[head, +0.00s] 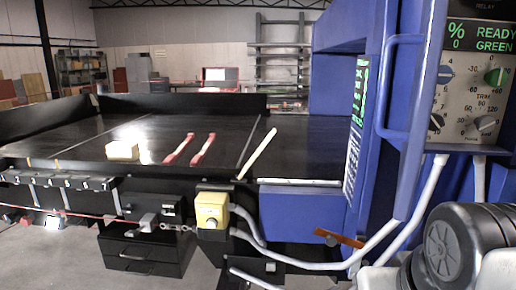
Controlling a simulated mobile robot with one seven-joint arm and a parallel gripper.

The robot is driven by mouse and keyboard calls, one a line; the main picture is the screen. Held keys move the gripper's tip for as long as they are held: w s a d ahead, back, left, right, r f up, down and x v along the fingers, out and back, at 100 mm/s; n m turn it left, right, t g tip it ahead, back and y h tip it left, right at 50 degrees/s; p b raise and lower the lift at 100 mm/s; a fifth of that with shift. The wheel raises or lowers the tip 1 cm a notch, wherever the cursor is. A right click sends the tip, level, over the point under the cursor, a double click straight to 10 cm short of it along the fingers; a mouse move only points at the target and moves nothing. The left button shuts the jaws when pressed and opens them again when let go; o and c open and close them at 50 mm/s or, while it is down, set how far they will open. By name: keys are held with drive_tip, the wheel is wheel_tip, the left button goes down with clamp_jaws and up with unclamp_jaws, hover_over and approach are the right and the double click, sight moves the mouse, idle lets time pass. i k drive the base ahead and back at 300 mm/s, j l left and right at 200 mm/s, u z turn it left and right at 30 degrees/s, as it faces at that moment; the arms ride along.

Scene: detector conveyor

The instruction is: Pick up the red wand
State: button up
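Two slim red sticks with pale stretches lie side by side on the dark conveyor bed (80,137). One is the left red stick (178,149), the other the right red stick (203,149). Both slant the same way, with a small gap between them. I cannot tell which one is the red wand. My gripper is not in view. A black and white part of my arm fills the lower right corner, well apart from the sticks.
A cream block (122,151) lies left of the sticks. A pale rod (257,154) slants at their right. The blue detector housing (334,90) with a control panel (478,75) stands at the right. A yellow box (212,209) is on the conveyor's front.

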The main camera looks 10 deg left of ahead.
sight(171, 159)
drive_tip(key=i+j, duration=0.15)
drive_tip(key=j, duration=0.25)
drive_tip(key=i+j, duration=0.15)
drive_tip(key=j, duration=0.25)
drive_tip(key=i+j, duration=0.15)
drive_tip(key=j, duration=0.25)
drive_tip(key=i+j, duration=0.15)
drive_tip(key=j, duration=0.25)
drive_tip(key=i+j, duration=0.15)
drive_tip(key=j, duration=0.2)
drive_tip(key=i+j, duration=0.15)
drive_tip(key=j, duration=0.25)
drive_tip(key=i+j, duration=0.15)
drive_tip(key=j, duration=0.25)
